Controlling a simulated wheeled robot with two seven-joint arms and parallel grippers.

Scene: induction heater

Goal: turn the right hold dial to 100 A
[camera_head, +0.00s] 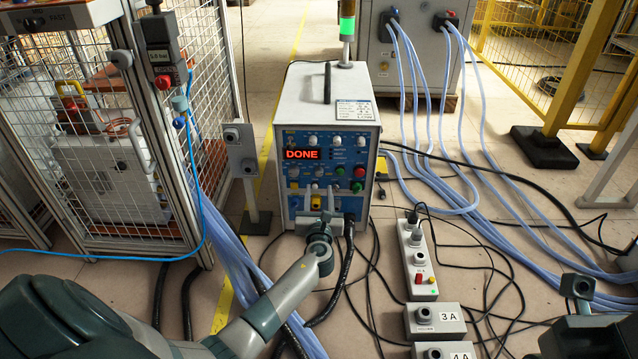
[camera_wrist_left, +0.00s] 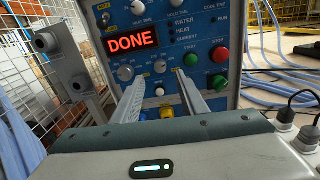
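The induction heater (camera_head: 327,105) is a white box with a blue control panel (camera_head: 331,150). Its red display (camera_head: 301,154) reads DONE and also shows in the left wrist view (camera_wrist_left: 131,42). Below it are a left dial (camera_wrist_left: 125,73) and a right dial (camera_wrist_left: 160,67). Small white knobs sit above and below; the dial labels are too small to read. My left gripper (camera_head: 324,190) is in front of the lower panel. In the left wrist view its fingers (camera_wrist_left: 153,78) are apart with tips near the right dial; whether they touch it is unclear.
Green and red buttons (camera_wrist_left: 220,54) are right of the dials. A grey post box (camera_head: 240,150) stands left of the heater. A mesh cage (camera_head: 70,130) stands at left.

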